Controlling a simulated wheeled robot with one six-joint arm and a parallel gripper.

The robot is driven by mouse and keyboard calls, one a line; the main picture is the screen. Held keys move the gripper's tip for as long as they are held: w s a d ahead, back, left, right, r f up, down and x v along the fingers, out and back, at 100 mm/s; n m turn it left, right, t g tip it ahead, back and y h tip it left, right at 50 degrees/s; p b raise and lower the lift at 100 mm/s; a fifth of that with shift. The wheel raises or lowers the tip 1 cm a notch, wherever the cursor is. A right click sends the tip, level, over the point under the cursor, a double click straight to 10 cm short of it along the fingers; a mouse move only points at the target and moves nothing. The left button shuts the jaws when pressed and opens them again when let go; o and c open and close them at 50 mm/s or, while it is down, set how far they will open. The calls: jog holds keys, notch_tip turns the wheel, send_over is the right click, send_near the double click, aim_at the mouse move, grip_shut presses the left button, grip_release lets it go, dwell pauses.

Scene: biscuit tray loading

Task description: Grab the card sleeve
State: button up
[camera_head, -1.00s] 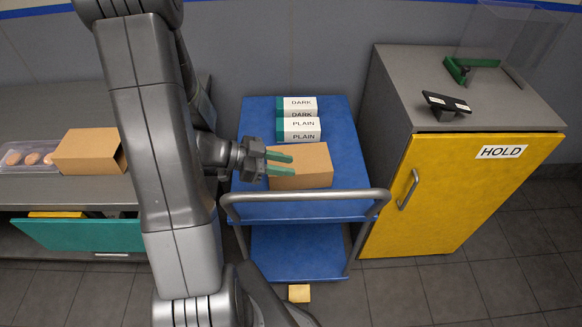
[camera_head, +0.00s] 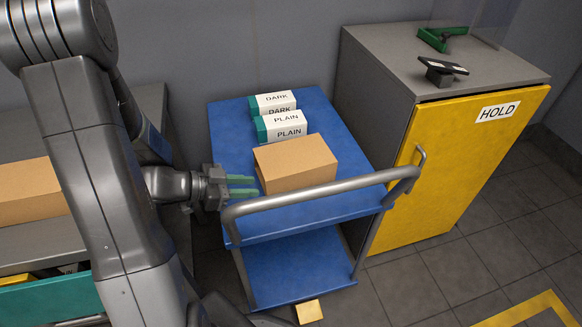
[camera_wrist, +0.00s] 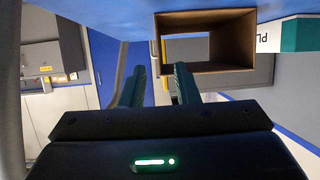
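A brown card sleeve (camera_head: 296,163) lies on the blue cart's top (camera_head: 231,147), near its handle. In the wrist view the sleeve (camera_wrist: 234,42) shows as a hollow, open-ended tube ahead of the fingers. My gripper (camera_head: 243,186) is just left of the sleeve in the head view, with a small gap between them. Its green fingers are apart and empty; in the wrist view my gripper (camera_wrist: 158,82) has the right finger close to or overlapping the sleeve's lower left edge; contact cannot be told. Another brown card box (camera_head: 30,192) is on the left bench, partly hidden by my arm.
White and green DARK and PLAIN packs (camera_head: 281,124) stand behind the sleeve. The cart's grey handle (camera_head: 320,189) runs along its near side. A yellow HOLD cabinet (camera_head: 460,165) stands right of the cart. A small yellowish block (camera_head: 309,311) lies on the floor by the cart.

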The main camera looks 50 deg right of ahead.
aim_at(277, 186)
jog(key=shift+b+x, duration=0.55)
jog(key=shift+x, duration=3.8)
jog(key=shift+s+r, duration=0.1)
jog(key=shift+r, duration=0.05)
grip_shut()
